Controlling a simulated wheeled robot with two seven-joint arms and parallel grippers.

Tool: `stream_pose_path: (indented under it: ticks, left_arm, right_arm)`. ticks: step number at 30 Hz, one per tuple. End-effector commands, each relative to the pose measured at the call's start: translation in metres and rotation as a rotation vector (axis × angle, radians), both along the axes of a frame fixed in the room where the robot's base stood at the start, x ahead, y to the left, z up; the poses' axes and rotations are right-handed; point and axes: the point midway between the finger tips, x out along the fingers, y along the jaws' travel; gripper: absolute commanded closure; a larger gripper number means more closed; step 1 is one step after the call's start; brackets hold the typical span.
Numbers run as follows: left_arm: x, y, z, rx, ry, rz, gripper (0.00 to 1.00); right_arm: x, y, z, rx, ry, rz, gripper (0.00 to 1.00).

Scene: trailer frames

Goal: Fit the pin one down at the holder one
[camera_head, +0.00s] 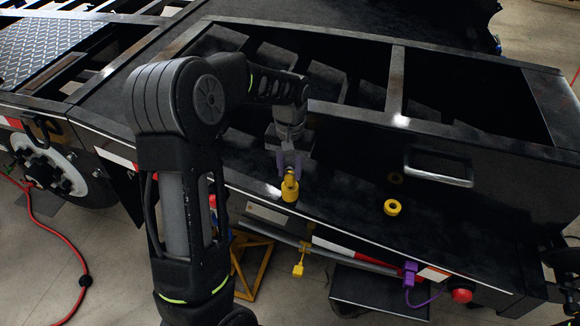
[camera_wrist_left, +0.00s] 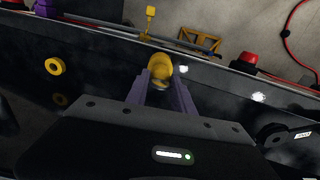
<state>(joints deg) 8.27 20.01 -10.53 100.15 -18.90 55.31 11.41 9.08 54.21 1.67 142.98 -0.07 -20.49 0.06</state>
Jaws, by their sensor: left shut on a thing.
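My left gripper (camera_head: 290,168) is shut on a yellow pin (camera_head: 290,189) above the black deck of the trailer frame. The pin looks upright in the head view, and its lower end is at or close to the deck; I cannot tell whether it touches. In the left wrist view the yellow pin (camera_wrist_left: 160,68) sits between the purple fingertips (camera_wrist_left: 160,88). A yellow ring-shaped holder (camera_head: 391,207) stands on the deck to the right of the pin, apart from it. The ring also shows at the left in the wrist view (camera_wrist_left: 55,66). My right gripper is not in view.
The trailer's dark side wall with a metal handle (camera_head: 438,168) rises behind the deck. A purple connector (camera_head: 410,272) and a red round light (camera_head: 461,295) are at the front edge. A yellow tag (camera_head: 298,270) hangs below it. The deck between pin and ring is clear.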

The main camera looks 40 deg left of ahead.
Motion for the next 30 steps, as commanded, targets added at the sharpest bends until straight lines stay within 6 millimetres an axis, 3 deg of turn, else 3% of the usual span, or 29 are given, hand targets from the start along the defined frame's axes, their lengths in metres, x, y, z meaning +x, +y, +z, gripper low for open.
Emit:
stream_pose_path:
  ticks: [15, 16, 24, 30]
  left_arm:
    - [0.0001, 0.0001, -0.0049, 0.000, -0.001, 0.000, 1.00]
    - [0.0001, 0.0001, -0.0049, 0.000, 0.000, 0.000, 0.69]
    - [0.0002, 0.0002, -0.0049, 0.000, -0.001, 0.000, 0.47]
    - [0.0000, 0.0002, -0.0050, 0.000, 0.000, 0.000, 0.46]
  right_arm:
    - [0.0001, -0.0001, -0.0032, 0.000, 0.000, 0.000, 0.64]
    - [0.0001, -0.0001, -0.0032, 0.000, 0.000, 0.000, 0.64]
    - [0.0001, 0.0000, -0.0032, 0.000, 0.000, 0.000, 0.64]
    - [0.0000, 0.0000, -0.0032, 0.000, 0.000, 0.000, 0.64]
